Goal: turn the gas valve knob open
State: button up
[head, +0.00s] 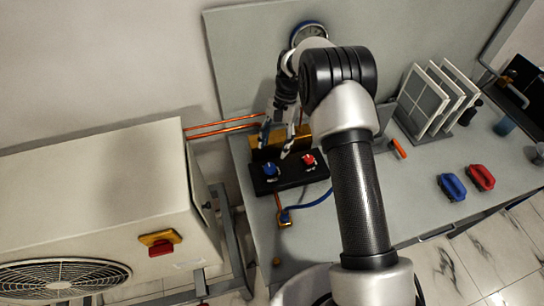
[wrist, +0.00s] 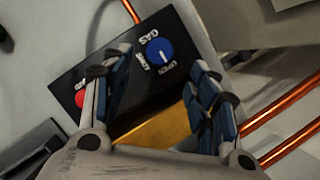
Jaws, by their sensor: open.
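The black control box (head: 290,181) stands on the grey bench and carries a blue knob (head: 269,169) on the left and a red knob (head: 308,160) on the right. In the wrist view the blue knob (wrist: 159,51) has a short white mark and sits beside the upside-down word GAS. The red knob (wrist: 80,97) is partly hidden behind a finger there. My gripper (head: 276,145) is open and empty over the back of the box. In the wrist view its fingers (wrist: 156,75) lie to either side below the blue knob, with no visible contact.
A brass block (wrist: 160,129) and copper pipes (head: 222,127) lie behind the box. A blue hose (head: 312,203) runs in front. The outdoor fan unit (head: 95,215) is at left. Framed panels (head: 425,100) and blue (head: 451,187) and red (head: 481,178) items stand at right.

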jog(key=shift+v, duration=2)
jog(key=s+d+r+n+t+h+b, duration=0.1)
jog(key=s+d+r+n+t, duration=0.1)
jog(key=s+r, duration=0.6)
jog(key=s+d+r+n+t, duration=0.1)
jog(key=s+d+r+t, duration=0.15)
jog(key=r, duration=0.95)
jog(key=s+d+n+t+b, duration=0.1)
jog(key=s+t, duration=0.1)
jog(key=s, duration=0.9)
jog(key=s+d+n+t+h+b, duration=0.1)
jog(key=s+d+n+t, duration=0.1)
jog(key=s, duration=0.9)
jog(key=shift+n+h, duration=0.3)
